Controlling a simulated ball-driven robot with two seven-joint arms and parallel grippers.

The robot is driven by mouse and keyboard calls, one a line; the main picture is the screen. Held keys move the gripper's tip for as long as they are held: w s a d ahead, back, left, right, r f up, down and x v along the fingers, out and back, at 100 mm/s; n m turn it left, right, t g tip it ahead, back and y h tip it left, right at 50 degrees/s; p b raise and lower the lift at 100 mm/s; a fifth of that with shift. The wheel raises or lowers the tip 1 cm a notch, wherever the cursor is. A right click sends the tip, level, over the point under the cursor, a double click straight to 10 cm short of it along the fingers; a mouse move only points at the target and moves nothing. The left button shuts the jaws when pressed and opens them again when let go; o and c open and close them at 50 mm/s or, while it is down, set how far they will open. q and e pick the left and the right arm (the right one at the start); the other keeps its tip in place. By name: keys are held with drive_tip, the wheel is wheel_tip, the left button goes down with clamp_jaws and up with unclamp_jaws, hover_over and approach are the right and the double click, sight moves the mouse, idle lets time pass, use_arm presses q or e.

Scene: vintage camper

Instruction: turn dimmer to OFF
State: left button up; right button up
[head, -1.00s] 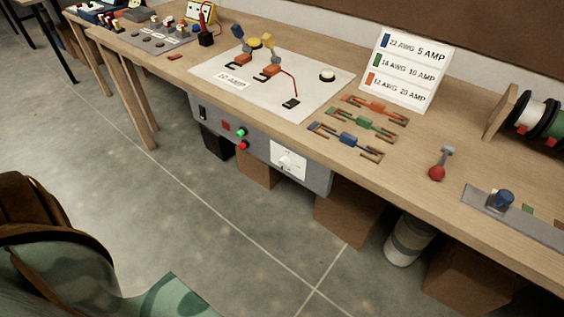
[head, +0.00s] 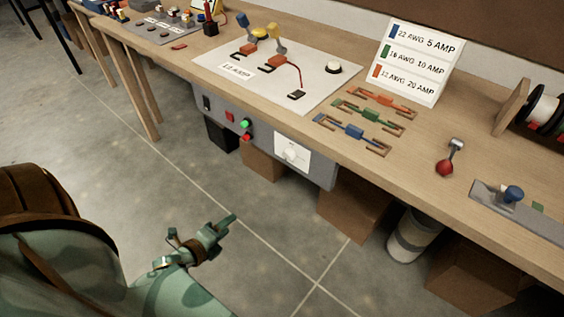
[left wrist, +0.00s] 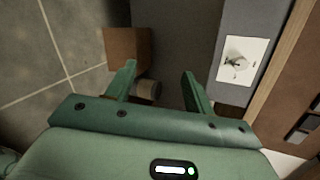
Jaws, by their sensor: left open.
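The dimmer is a round white knob (head: 291,153) on a white plate (head: 303,163), on the front of the grey box under the workbench edge. The dimmer knob also shows in the left wrist view (left wrist: 238,64), to the right of my fingers. The plate's markings are too small to read. My left gripper (head: 232,222) is over the floor, below and left of the dimmer and apart from it. In the left wrist view its two green fingers (left wrist: 158,72) are spread with nothing between them. My right gripper is not in view.
The grey box (head: 219,106) also bears a black switch, green and red lights. The wooden workbench (head: 400,165) holds a white board (head: 310,98), colored fuse pieces, a sign (head: 410,60) and a red-knobbed lever (head: 446,166). Cardboard boxes (head: 353,210) and a bucket (head: 411,236) stand underneath. Floor in front is clear.

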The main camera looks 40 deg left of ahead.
use_arm(q)
drive_tip(key=w+r+m+t+h, duration=0.1)
drive_tip(key=w+r+m+t, duration=0.15)
drive_tip(key=r+m, duration=0.35)
drive_tip(key=m+t+h, duration=0.2)
drive_tip(key=m, duration=0.7)
approach(286, 158)
drive_tip(key=w, duration=0.2)
drive_tip(key=w+b, duration=0.1)
drive_tip(key=w, duration=0.2)
drive_tip(key=w+d+b, duration=0.1)
drive_tip(key=w, duration=0.2)
drive_tip(key=shift+r, duration=0.1)
drive_tip(key=c, duration=1)
